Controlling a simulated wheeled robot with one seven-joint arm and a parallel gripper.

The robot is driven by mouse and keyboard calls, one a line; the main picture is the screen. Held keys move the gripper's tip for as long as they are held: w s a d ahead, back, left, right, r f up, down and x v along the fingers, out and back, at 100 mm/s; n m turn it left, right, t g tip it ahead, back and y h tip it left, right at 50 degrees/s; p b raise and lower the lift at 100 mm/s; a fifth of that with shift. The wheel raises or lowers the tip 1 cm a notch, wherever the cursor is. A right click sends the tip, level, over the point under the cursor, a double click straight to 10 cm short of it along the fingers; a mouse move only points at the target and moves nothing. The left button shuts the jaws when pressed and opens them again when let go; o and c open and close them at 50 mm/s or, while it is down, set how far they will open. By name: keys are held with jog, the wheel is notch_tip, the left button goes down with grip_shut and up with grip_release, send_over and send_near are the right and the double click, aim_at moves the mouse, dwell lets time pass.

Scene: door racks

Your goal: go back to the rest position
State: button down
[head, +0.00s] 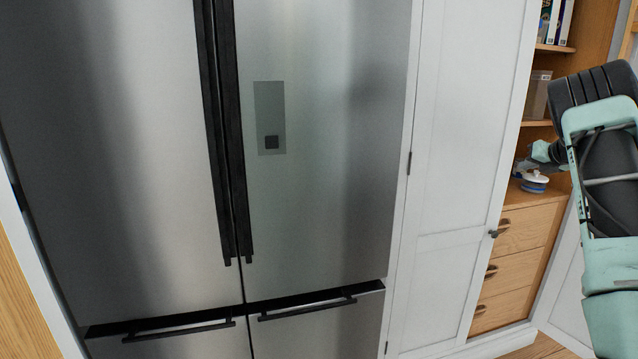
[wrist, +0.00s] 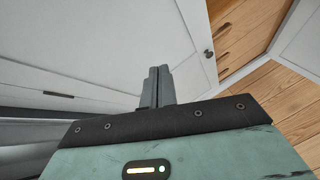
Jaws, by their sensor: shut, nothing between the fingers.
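My gripper (wrist: 157,86) is shut and empty in the wrist view. Its two grey fingers are together and point toward a white panel. In the head view my teal and black arm reaches in at the right edge. The gripper end is small and partly hidden behind the arm, in front of the wooden shelves. It appears apart from the fridge and the cabinet doors.
A steel fridge (head: 320,200) with black handles stands at left and centre, its doors shut. A white cabinet door (head: 455,160) is beside it. Wooden shelves with drawers (head: 520,235) stand open to view on the right. Wooden floor (wrist: 265,100) shows at right.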

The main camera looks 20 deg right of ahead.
jog(key=w+a+r+m+h, duration=0.1)
jog(key=w+a+m, duration=0.2)
jog(key=a+m, duration=0.5)
jog(key=w+a+r+m+h, duration=0.1)
jog(key=w+a+m, duration=0.2)
jog(key=a+m, duration=0.45)
jog(key=s+a+f+m+g+y, duration=0.1)
jog(key=s+a+f+m, duration=0.2)
jog(key=a, duration=0.6)
jog(key=s+a+f+m+g, duration=0.1)
jog(key=s+a+f+m, duration=0.15)
jog(key=a, duration=0.65)
jog(key=s+a+f+m+g+y, duration=0.2)
jog(key=s+a+f+m+g, duration=0.15)
jog(key=s+a, duration=0.8)
jog(key=s+a+f+m+g+y, duration=0.2)
jog(key=s+a+f+m+g, duration=0.15)
jog(key=s+a, duration=0.8)
jog(key=s+a+r+n+g, duration=0.1)
jog(key=s+a+n, duration=0.2)
jog(key=a, duration=0.6)
jog(key=s+a+n+g, duration=0.1)
jog(key=s+a+n, duration=0.3)
jog(key=s+a, duration=0.3)
jog(key=shift+s+a+r+y, duration=0.35)
jog(key=shift+a+y, duration=0.05)
jog(key=shift+a, duration=0.6)
